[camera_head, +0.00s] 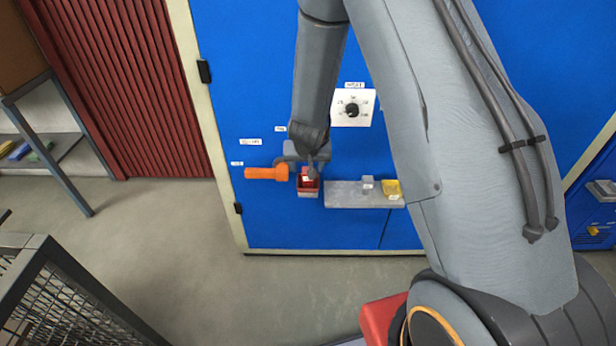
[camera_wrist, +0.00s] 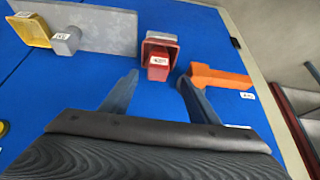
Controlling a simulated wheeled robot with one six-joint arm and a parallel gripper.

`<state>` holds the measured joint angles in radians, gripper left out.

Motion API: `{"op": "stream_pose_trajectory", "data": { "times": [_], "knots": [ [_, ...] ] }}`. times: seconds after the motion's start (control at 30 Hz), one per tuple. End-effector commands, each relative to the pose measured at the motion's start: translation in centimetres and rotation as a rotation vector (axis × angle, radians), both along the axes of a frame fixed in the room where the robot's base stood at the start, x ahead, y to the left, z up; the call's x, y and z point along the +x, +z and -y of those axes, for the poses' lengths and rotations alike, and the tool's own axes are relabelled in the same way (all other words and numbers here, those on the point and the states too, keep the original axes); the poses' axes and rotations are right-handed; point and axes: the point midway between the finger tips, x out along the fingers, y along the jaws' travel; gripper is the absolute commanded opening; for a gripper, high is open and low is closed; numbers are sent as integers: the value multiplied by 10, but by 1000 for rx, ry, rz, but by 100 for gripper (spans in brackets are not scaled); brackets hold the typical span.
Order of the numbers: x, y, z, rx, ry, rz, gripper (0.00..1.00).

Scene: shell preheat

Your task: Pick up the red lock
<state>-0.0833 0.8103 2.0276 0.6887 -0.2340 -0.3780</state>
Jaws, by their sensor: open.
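The red lock (camera_wrist: 158,68) shows in the wrist view as a small red block with a white label, within a red and grey holder (camera_wrist: 160,43) on the blue panel. In the head view the lock (camera_head: 308,184) is just below my gripper, partly hidden by it. My gripper (camera_wrist: 156,82) is open, its two fingers spread to either side of the lock's lower end in the wrist view. I see no clear contact with the lock. The gripper (camera_head: 306,172) also shows in the head view in front of the panel.
An orange handle (camera_head: 262,173) sits close left of the lock in the head view. A grey shelf (camera_head: 345,196) to the right carries a grey piece (camera_head: 367,183) and a yellow piece (camera_head: 391,189). A dial plate (camera_head: 353,108) is above. A mesh cage (camera_head: 70,300) stands lower left.

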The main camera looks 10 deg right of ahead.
Motion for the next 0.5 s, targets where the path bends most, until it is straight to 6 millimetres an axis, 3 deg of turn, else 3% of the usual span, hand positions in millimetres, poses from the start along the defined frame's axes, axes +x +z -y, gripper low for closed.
{"op": "stream_pose_trajectory", "data": {
  "times": [0.5],
  "knots": [
    [21,-34,7,-16,-15,11,55]
  ]
}}
